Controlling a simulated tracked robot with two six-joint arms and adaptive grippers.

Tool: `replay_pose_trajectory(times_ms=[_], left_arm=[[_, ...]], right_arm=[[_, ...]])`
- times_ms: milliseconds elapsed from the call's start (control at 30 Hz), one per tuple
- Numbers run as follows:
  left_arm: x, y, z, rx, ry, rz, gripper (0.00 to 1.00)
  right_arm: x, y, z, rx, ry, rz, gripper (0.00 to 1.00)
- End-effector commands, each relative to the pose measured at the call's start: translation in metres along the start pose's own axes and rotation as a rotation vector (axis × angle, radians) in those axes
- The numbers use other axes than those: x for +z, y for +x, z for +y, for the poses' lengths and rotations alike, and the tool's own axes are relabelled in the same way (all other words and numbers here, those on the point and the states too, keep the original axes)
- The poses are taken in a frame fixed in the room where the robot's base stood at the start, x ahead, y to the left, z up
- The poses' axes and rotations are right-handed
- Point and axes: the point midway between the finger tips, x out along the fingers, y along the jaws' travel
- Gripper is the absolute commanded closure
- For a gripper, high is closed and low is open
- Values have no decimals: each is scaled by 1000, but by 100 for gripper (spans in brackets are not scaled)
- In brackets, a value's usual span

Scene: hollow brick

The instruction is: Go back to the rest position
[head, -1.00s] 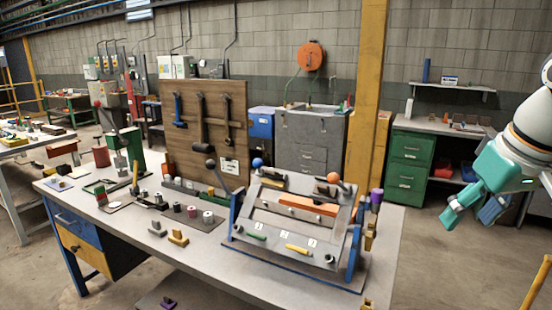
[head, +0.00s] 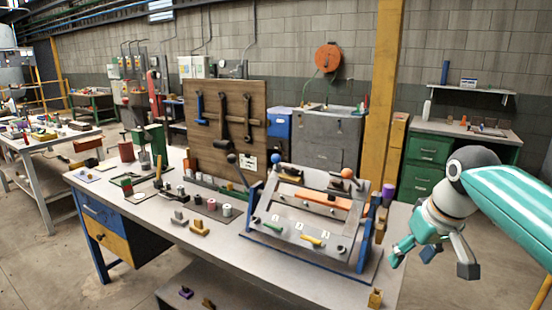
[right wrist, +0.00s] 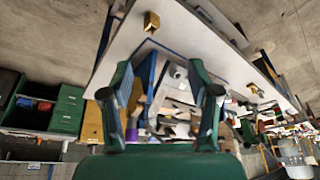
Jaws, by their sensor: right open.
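My right gripper (head: 432,262) is open and empty in the head view, off the right end of the workbench (head: 210,245). Its two fingers point down and are apart. In the right wrist view the right gripper (right wrist: 165,115) shows spread fingers with nothing held between them; the bench and its tilted fixture lie beyond. My left gripper is not in view.
A tilted metal fixture (head: 283,243) with an orange bar (head: 322,198) stands at the bench's right end. A brown tool board (head: 226,105) stands behind. A yellow post (head: 384,90) and green drawers (head: 425,150) are at the back right. Open floor lies right of the bench.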

Motion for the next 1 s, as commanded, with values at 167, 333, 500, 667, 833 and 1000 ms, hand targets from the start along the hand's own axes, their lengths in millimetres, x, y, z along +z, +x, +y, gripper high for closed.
replay_pose_trajectory(times_ms=[167, 333, 500, 667, 833, 1000], left_arm=[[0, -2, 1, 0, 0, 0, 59], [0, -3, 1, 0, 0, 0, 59], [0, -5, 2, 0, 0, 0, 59], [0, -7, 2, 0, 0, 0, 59], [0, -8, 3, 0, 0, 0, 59], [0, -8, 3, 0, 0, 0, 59]], right_arm=[[14, 118, -28, -69, -10, -59, 39], [64, 233, -65, -156, 24, -108, 39], [151, 322, -103, -231, 111, -166, 39], [252, 368, -137, -271, 222, -223, 39], [334, 376, -158, -273, 319, -268, 39], [368, 372, -164, -264, 361, -284, 39]])
